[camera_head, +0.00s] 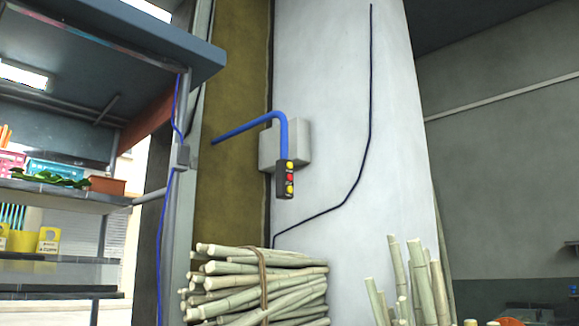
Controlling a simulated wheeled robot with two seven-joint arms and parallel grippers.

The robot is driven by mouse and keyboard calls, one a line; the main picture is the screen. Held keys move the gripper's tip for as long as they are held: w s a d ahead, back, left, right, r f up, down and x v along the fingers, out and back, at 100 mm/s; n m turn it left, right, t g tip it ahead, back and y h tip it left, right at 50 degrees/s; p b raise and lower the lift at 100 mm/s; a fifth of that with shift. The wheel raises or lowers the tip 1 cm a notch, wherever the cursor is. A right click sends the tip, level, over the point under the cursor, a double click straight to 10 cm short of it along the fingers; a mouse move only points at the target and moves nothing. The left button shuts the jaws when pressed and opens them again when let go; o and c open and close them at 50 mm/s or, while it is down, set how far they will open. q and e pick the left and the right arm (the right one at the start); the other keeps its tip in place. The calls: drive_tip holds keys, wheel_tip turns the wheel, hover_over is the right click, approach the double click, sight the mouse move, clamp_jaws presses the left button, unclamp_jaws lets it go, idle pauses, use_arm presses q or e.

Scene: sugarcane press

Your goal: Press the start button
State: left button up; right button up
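A dark button box (286,180) hangs at the end of a bent blue pipe (284,130), in front of a white pillar. It carries yellow and red round buttons in a vertical row. Labels on the buttons are too small to read, so I cannot tell which one is the start button. Neither of my grippers shows in the head view.
A tied bundle of cane (255,285) lies stacked below the button box. More cane stalks (418,280) stand upright at the right. A grey wall box (297,146) is behind the pipe. Shelves (60,195) with containers are at the left.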

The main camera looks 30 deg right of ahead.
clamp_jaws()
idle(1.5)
